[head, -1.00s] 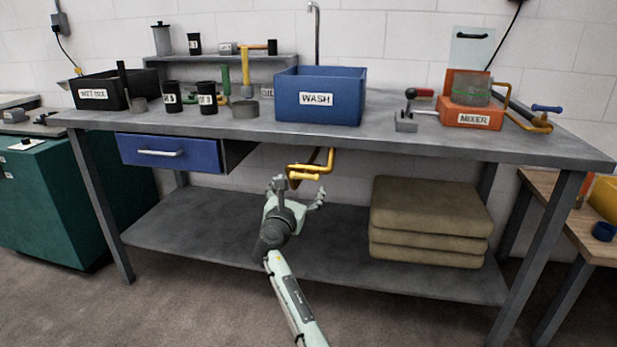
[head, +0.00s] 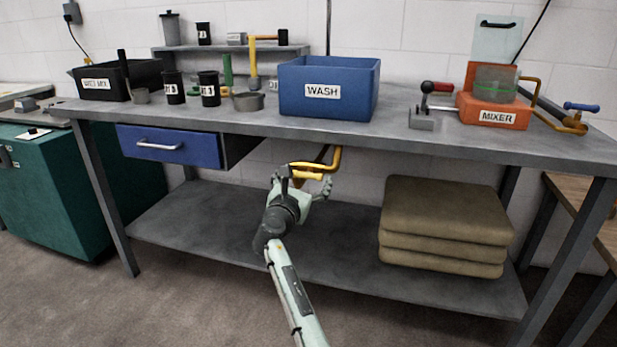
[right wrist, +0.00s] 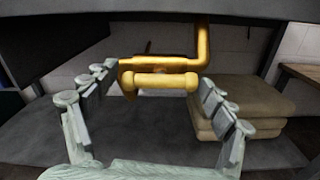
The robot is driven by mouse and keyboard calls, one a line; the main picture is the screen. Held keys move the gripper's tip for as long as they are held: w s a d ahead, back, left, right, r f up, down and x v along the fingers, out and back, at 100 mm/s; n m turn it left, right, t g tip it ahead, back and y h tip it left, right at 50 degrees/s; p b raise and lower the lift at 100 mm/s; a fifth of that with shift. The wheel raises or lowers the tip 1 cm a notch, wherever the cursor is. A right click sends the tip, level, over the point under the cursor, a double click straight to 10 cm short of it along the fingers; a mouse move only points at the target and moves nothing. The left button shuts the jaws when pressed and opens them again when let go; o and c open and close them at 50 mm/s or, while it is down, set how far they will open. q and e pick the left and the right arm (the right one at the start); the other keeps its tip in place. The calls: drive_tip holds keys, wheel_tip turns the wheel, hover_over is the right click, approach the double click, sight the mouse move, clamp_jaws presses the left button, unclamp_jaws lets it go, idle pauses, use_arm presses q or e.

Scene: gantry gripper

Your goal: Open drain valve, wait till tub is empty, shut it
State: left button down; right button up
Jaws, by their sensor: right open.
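The blue tub labelled WASH (head: 352,103) stands on the bench; its inside and water level are hidden by its wall. The yellow drain pipe and valve (head: 333,160) hang under the bench below the tub. In the right wrist view the yellow valve handle (right wrist: 160,81) is a horizontal bar in front of the pipe. My right gripper (head: 303,184) is under the bench, just in front of the valve. In the right wrist view its fingers (right wrist: 158,92) are spread on either side of the handle, apart from it. My left gripper is not in view.
The bench top (head: 240,121) is close above my right gripper. A blue drawer (head: 190,152) is to the left. Stacked brown sacks (head: 445,222) lie on the lower shelf (head: 215,245) to the right. The shelf's middle is clear.

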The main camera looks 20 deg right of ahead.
drive_tip(key=shift+c, duration=1.1)
drive_tip(key=c, duration=0.7)
drive_tip(key=shift+o, duration=0.2)
